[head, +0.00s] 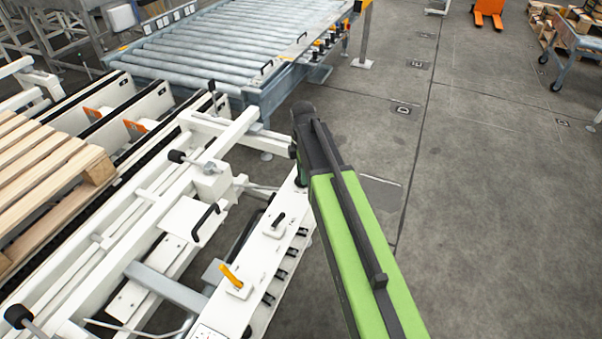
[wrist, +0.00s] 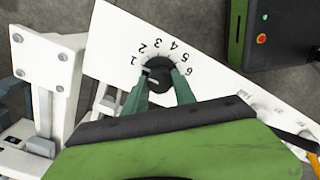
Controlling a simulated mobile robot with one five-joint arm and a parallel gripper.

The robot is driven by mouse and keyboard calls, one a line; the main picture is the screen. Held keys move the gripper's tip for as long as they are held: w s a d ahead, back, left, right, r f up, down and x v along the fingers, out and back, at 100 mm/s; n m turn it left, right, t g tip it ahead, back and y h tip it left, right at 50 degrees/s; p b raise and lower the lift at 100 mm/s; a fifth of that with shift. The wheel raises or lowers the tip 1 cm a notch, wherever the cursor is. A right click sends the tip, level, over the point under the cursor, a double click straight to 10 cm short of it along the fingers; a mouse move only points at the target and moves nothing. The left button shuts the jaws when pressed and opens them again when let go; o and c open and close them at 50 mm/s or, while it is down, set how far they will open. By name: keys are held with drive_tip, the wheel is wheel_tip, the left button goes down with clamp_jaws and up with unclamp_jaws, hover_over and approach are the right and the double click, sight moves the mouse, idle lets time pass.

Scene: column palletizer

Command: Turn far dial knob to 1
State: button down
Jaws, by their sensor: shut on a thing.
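The dial (wrist: 194,58) is a white panel face with black numbers 1 to 6 in an arc, seen in the wrist view. Its black round knob (wrist: 158,74) sits at the centre of the arc. My gripper (wrist: 160,81) has its two green fingers on either side of the knob, shut on it. A small pale mark shows on the knob's left side, roughly toward the 1; its exact aim is hard to read.
The white panel rail (head: 258,255) carries a black handle (head: 277,222) and an orange handle (head: 232,278) nearer me. A white frame and wooden pallet (head: 45,185) stand left, a roller conveyor (head: 215,48) behind.

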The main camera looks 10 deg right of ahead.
drive_tip(key=shift+w+d, duration=0.1)
drive_tip(key=shift+w, duration=0.05)
drive_tip(key=c, duration=1)
unclamp_jaws()
wheel_tip(320, 180, up, 18)
drive_tip(key=p, duration=1.7)
drive_tip(key=shift+f, duration=0.25)
